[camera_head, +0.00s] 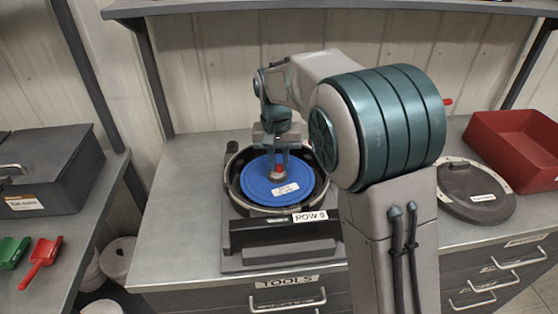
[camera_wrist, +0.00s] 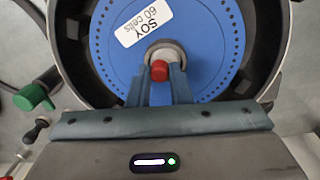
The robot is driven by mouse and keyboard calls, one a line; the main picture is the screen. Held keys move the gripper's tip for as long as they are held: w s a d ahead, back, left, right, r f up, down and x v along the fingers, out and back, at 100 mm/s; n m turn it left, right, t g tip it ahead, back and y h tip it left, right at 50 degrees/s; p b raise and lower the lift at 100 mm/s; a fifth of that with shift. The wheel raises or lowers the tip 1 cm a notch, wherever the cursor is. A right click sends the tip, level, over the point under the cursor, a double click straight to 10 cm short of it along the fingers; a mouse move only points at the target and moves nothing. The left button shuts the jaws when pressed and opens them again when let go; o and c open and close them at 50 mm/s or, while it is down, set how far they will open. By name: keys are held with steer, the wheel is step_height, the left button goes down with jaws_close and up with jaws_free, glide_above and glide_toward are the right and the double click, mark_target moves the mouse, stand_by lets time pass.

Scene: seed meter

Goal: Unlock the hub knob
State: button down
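The red hub knob (camera_wrist: 160,71) sits on a silver hub at the middle of a blue seed plate (camera_wrist: 205,70) with a white "SOY 60 cells" label. In the head view the same blue plate (camera_head: 258,190) lies in a round black housing on the bench. My gripper (camera_head: 278,168) points down over the hub. In the wrist view its two fingers (camera_wrist: 161,82) stand on either side of the red knob, close against it with no clear gap. The lower part of the knob is partly hidden by the fingers.
A "ROW 9" label (camera_head: 310,216) is on the meter's front. A dark round lid (camera_head: 475,190) and a red bin (camera_head: 515,150) stand to the right. A grey case (camera_head: 45,170), a green scoop (camera_head: 12,251) and a red scoop (camera_head: 41,262) are on the left bench. The bench's front left is clear.

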steer(key=shift+n, duration=0.4)
steer(key=n, duration=0.3)
steer(key=shift+n, duration=0.4)
steer(key=n+p, duration=0.1)
steer(key=n, duration=0.3)
steer(key=shift+r, duration=0.1)
steer(key=n, duration=0.5)
steer(key=shift+t+p, duration=0.3)
steer(key=shift+p, duration=0.1)
steer(key=n+p, duration=0.1)
steer(key=n, duration=0.3)
steer(key=shift+y, duration=0.3)
steer(key=shift+n, duration=0.3)
steer(key=c, duration=1.3)
jaws_free()
